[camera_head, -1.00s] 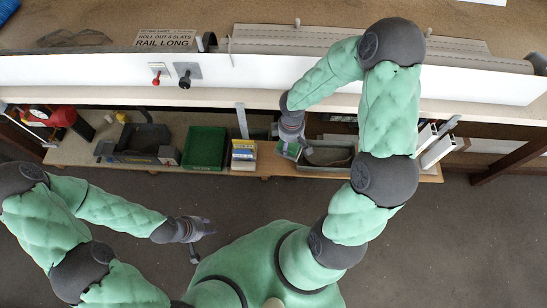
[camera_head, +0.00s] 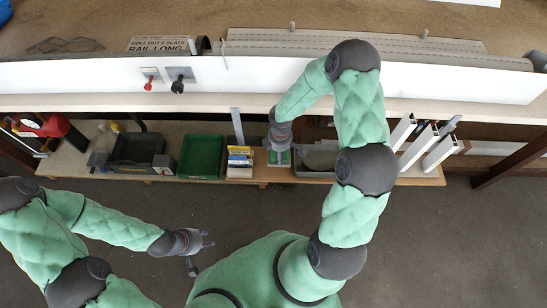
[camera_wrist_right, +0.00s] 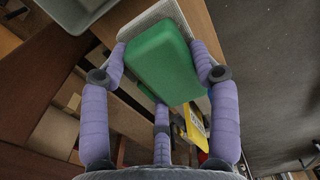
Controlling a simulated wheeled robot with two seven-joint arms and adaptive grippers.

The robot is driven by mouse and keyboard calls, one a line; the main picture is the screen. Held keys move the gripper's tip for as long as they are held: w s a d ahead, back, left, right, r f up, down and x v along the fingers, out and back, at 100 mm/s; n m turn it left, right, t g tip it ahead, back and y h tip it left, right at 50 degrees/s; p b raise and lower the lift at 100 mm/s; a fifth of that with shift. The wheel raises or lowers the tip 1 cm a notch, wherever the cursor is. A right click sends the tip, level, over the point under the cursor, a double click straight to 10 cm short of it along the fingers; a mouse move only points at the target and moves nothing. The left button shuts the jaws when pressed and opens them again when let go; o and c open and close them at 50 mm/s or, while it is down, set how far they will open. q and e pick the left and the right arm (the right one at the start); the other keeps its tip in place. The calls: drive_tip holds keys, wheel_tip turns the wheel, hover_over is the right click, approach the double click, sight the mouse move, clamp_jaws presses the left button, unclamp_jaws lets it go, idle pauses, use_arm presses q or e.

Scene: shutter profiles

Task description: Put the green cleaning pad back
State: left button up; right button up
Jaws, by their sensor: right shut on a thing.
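The green cleaning pad (camera_wrist_right: 160,65) is between the purple fingers of my right gripper (camera_wrist_right: 163,80) in the wrist view; the fingers are shut on it. A pale grey layer or holder shows along its far edge; I cannot tell which. In the head view my right gripper (camera_head: 279,146) points down over the lower shelf, and a little of the pad (camera_head: 280,160) shows under it. Whether the pad touches the shelf is unclear. My left gripper (camera_head: 203,250) is open and empty over the floor, away from the shelf.
On the lower shelf (camera_head: 412,179), a grey bin (camera_head: 316,160) stands right of my right gripper. Yellow and blue boxes (camera_head: 240,160) and a green bin (camera_head: 201,157) stand left. White profiles (camera_head: 420,143) stand further right. The bench edge overhangs the shelf.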

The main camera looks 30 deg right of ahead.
sight(274, 152)
drive_tip(key=w+f, duration=0.1)
drive_tip(key=w+a+f+b, duration=0.1)
drive_tip(key=f, duration=0.1)
drive_tip(key=shift+w+f, duration=0.3)
drive_tip(key=shift+w, duration=0.1)
wheel_tip(274, 152, down, 3)
drive_tip(key=shift+w+f+b, duration=0.15)
drive_tip(key=shift+b, duration=0.65)
drive_tip(key=o, duration=1.3)
drive_tip(key=shift+o, duration=0.2)
